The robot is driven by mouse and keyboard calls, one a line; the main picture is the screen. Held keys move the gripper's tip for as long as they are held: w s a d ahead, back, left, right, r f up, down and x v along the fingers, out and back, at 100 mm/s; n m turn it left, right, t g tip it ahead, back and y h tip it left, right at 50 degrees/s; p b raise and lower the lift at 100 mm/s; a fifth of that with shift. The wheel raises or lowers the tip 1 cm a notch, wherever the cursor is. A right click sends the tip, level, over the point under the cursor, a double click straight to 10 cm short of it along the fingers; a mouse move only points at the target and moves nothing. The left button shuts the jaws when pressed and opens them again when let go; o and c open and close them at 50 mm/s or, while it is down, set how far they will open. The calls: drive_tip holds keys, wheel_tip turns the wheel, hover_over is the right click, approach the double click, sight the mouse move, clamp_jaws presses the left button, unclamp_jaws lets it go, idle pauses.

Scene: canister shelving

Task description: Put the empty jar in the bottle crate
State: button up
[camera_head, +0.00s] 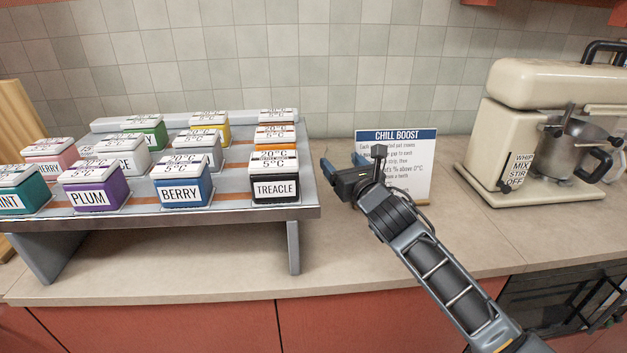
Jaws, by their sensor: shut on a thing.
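I see no empty jar and no bottle crate in this view. My gripper (343,165) is over the counter, right of the canister rack and in front of the Chill Boost card. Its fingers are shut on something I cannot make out. The labelled canisters on the rack include a black TREACLE one (275,187), a blue BERRY one (183,190) and a purple PLUM one (94,194).
The grey stepped rack (230,216) stands on legs at the left. The Chill Boost card (410,165) stands behind my gripper. A cream mixer (535,125) with a metal bowl is at the right. The counter (345,255) is clear at the front middle.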

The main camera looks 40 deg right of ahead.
drive_tip(key=w+f, duration=0.1)
drive_tip(key=w, duration=0.1)
drive_tip(key=w+f, duration=0.2)
drive_tip(key=w, duration=0.1)
drive_tip(key=w+f, duration=0.2)
drive_tip(key=w, duration=0.1)
drive_tip(key=shift+w+d, duration=0.25)
drive_tip(key=shift+f, duration=2)
drive_tip(key=shift+f, duration=0.1)
drive_tip(key=shift+f, duration=0.1)
drive_tip(key=o, duration=1.2)
drive_tip(key=shift+s+d, duration=0.1)
drive_tip(key=shift+s, duration=0.05)
